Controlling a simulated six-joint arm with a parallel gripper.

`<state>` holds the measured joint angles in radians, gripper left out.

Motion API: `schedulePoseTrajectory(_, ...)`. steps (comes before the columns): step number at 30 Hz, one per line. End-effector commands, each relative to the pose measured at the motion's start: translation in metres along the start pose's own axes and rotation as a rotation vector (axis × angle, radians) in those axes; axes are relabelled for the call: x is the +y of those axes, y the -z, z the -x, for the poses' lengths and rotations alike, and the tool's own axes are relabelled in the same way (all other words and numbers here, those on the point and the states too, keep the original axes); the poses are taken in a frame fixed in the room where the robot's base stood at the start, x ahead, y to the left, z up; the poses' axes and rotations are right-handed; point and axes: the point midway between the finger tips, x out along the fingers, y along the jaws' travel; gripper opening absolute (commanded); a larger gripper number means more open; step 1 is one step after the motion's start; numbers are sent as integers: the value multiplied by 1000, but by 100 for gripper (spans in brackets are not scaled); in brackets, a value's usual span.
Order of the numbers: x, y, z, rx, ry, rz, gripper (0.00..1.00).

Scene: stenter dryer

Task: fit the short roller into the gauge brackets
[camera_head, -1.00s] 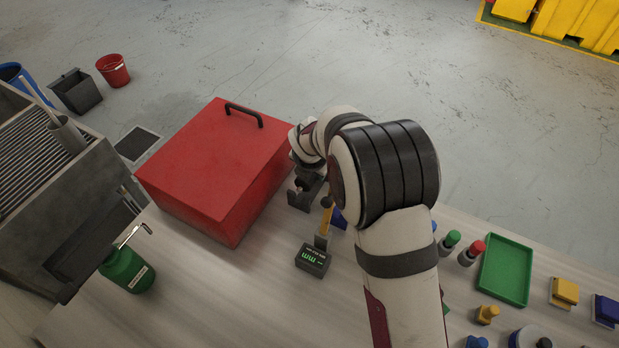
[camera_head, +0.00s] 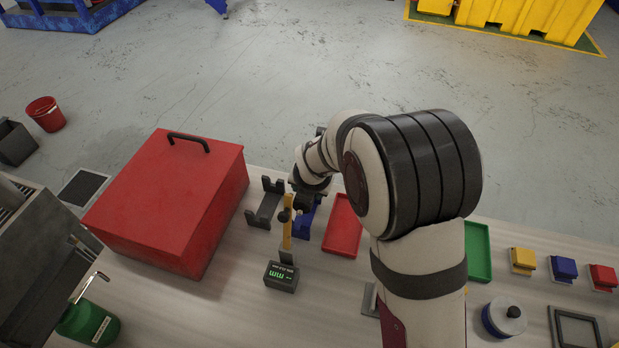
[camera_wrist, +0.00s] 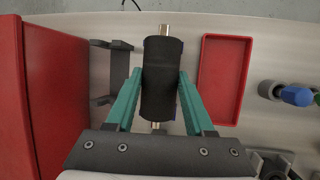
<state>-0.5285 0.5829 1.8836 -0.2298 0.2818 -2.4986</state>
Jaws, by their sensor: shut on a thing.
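My gripper (camera_wrist: 159,75) is shut on the short roller (camera_wrist: 161,80), a black cylinder with brass-coloured ends, held between two teal fingers. In the head view my gripper (camera_head: 308,190) is right of the dark grey brackets (camera_head: 264,203), and the arm hides the roller there. The brackets are a pair of notched uprights on a base beside the red box; they also show in the wrist view (camera_wrist: 112,72), left of the roller and apart from it. A small gauge display (camera_head: 281,276) with green digits and a yellow upright (camera_head: 287,222) stand in front of the brackets.
A large red box (camera_head: 175,195) stands close left of the brackets. A blue part (camera_head: 305,222) lies below my gripper, partly hidden. A red tray (camera_head: 342,225) and a green tray (camera_head: 478,252) lie to the right. Bench is clear left of the display.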

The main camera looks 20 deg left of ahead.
Motion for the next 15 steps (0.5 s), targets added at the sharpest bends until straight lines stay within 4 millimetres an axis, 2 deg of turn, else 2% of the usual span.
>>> schedulePoseTrajectory(6,1,13,-17,0,0,1,0)
schedulePoseTrajectory(15,1,16,-21,0,-1,1,0)
